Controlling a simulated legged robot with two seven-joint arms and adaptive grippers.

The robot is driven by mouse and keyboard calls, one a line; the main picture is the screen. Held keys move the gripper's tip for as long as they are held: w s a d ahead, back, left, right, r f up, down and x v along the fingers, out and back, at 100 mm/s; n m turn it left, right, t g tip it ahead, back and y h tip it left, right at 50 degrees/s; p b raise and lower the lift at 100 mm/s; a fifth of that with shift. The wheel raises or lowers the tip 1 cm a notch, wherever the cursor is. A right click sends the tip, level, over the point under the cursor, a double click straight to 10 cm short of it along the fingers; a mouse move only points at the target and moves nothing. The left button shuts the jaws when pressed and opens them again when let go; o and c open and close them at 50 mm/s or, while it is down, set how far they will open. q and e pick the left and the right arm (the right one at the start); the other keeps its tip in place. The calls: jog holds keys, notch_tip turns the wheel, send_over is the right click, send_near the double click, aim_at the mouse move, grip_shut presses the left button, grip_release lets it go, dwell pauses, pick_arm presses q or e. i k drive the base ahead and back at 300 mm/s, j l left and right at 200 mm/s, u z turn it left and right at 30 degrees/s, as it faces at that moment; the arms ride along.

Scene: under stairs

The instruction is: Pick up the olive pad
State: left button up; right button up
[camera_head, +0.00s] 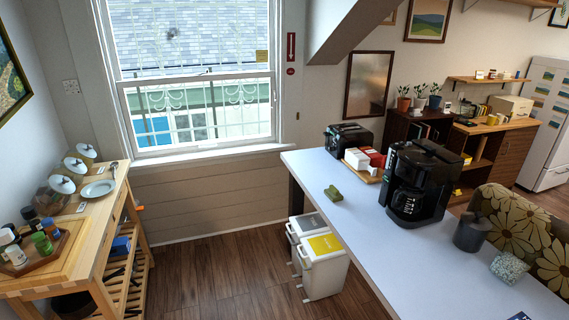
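The olive pad (333,193) is a small green block lying flat on the white counter (352,224), near the counter's left edge and left of the coffee maker. Nothing touches it and it shows in full. Neither of my grippers is in the head view.
A black coffee maker (421,182) stands right of the pad. Behind the pad are red and white boxes on a tray (362,172) and a black toaster (348,141). A dark cup (471,232) and a patterned block (509,267) stand nearer. Bins (318,262) stand on the floor beside the counter.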

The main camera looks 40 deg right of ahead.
aim_at(333, 193)
jog(key=i+l+z, duration=0.1)
jog(key=i+z, duration=0.55)
jog(key=z, duration=0.3)
jog(key=i+j+z, duration=0.2)
jog(key=i+z, duration=0.25)
jog(key=i+j+z, duration=0.2)
jog(key=z, duration=0.3)
jog(key=i+j+z, duration=0.2)
jog(key=j+z, duration=0.25)
